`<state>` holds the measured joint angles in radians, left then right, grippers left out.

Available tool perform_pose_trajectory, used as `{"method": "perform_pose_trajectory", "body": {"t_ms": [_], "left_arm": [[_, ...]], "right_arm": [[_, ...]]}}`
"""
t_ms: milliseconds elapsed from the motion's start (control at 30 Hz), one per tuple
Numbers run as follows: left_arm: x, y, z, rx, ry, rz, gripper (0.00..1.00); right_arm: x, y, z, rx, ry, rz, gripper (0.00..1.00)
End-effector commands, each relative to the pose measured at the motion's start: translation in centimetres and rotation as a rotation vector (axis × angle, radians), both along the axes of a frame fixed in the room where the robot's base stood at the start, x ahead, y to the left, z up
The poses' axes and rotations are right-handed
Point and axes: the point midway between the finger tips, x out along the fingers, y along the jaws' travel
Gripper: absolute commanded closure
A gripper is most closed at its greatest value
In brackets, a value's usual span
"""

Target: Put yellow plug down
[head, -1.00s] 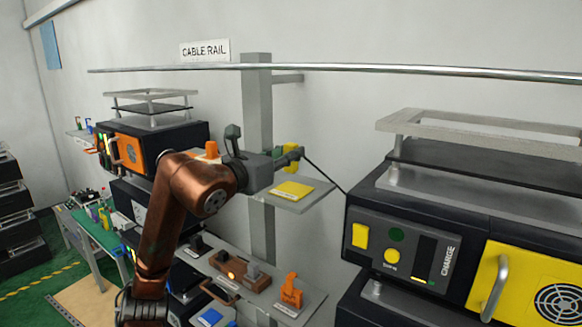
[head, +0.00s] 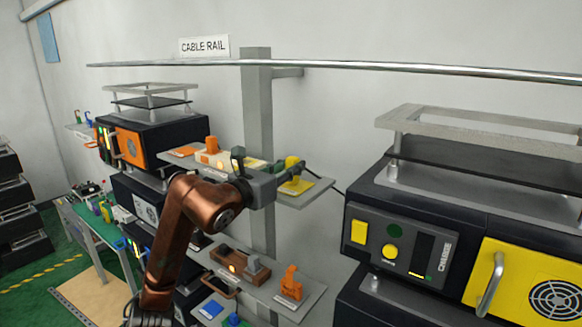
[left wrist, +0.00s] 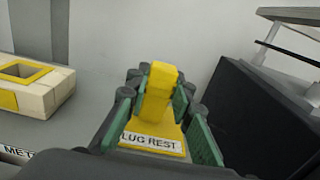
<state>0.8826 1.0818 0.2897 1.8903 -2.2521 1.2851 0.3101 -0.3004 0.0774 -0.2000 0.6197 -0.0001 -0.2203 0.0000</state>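My left gripper (head: 285,174) is shut on the yellow plug (head: 292,163). The plug stands between the green finger pads in the left wrist view (left wrist: 160,92). It is over the yellow plug rest pad (head: 309,187) on the grey shelf, whose label shows just below the plug in the left wrist view (left wrist: 154,142). I cannot tell whether the plug touches the pad. A dark cable runs from the plug toward the charger (head: 410,240) at right. My right gripper is not in view.
A cream block with a yellow-rimmed opening (left wrist: 36,85) sits on the shelf left of the gripper. A lower shelf holds an orange fixture (head: 290,284) and a brown tray (head: 235,264). A cable rail (head: 330,66) runs above. A wall post (head: 257,110) stands behind the shelf.

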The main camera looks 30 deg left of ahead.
Motion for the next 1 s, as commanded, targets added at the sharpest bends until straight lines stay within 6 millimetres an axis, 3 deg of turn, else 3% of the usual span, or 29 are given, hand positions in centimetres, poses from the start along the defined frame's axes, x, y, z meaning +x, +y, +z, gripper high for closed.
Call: {"method": "perform_pose_trajectory", "body": {"t_ms": [233, 600, 767, 1000], "left_arm": [[0.0, 0.0, 0.0, 0.000, 0.001, 0.000, 0.62], [-0.2, 0.1, 0.4, 0.001, -0.001, 0.001, 0.62], [-2.8, 0.3, 0.0, 0.003, -0.001, 0.002, 0.62], [-8.0, 0.7, 0.0, 0.002, -0.001, 0.003, 0.62]], "right_arm": [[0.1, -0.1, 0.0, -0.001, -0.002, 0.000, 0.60], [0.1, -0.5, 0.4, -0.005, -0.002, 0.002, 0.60], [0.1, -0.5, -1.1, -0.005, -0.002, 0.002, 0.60], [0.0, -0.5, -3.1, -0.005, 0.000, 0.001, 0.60]]}}
